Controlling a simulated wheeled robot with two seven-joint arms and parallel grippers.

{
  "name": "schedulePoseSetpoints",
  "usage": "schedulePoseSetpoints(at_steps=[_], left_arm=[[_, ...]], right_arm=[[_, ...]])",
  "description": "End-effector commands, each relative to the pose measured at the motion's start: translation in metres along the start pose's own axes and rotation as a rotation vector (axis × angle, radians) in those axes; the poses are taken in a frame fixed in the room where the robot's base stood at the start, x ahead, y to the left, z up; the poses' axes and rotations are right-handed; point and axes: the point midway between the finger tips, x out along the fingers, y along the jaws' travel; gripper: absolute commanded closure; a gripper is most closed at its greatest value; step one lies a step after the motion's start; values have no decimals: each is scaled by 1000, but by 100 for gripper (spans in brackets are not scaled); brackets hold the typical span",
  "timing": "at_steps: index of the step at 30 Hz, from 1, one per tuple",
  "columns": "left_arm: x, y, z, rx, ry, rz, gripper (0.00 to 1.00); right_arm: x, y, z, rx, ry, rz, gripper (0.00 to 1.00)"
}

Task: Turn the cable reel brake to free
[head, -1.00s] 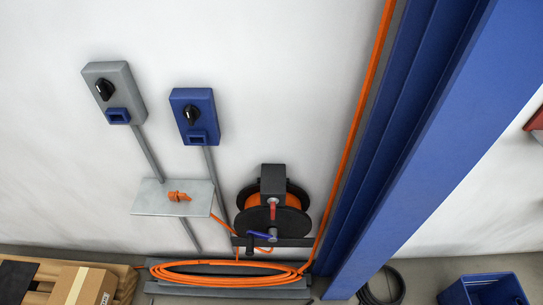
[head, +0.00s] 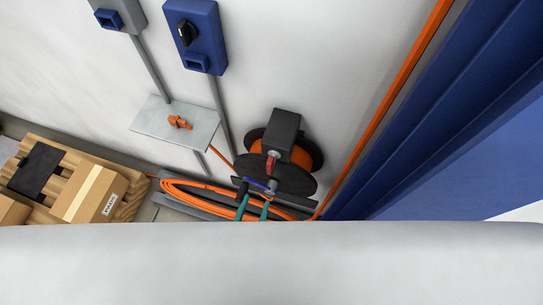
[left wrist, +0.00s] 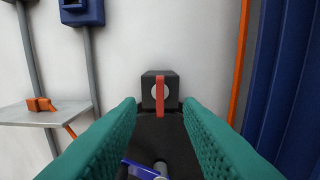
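The cable reel (head: 297,151) has dark round flanges, orange cable and a dark block on top, and is mounted low at the wall. Its red brake lever (head: 271,164) sits on a grey round hub in front of the block. In the left wrist view the red lever (left wrist: 159,96) stands upright, between and beyond the fingertips. My left gripper (head: 254,207) has teal fingers, spread apart and empty, just below and in front of the reel. It also shows in the left wrist view (left wrist: 159,112), with no contact on the lever visible. My right gripper is not in view.
A blue-handled crank (head: 258,185) projects from the reel below the lever. A shelf with an orange plug (head: 178,122) and a blue switch box (head: 202,40) are left of it. Coiled orange cable (head: 185,190) lies below. A blue column rises at the right.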

Motion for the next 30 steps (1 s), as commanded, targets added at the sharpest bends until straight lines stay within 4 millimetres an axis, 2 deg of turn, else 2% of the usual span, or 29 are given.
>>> schedulePoseSetpoints(at_steps=[6,15,21,30], left_arm=[[40,0,1,0,-5,1,67],[95,0,0,-1,-1,-1,67],[111,0,-1,-1,2,-1,67],[114,0,-1,-1,3,-2,67]], right_arm=[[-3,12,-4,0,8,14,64],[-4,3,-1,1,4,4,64],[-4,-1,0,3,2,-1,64],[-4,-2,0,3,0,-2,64]])
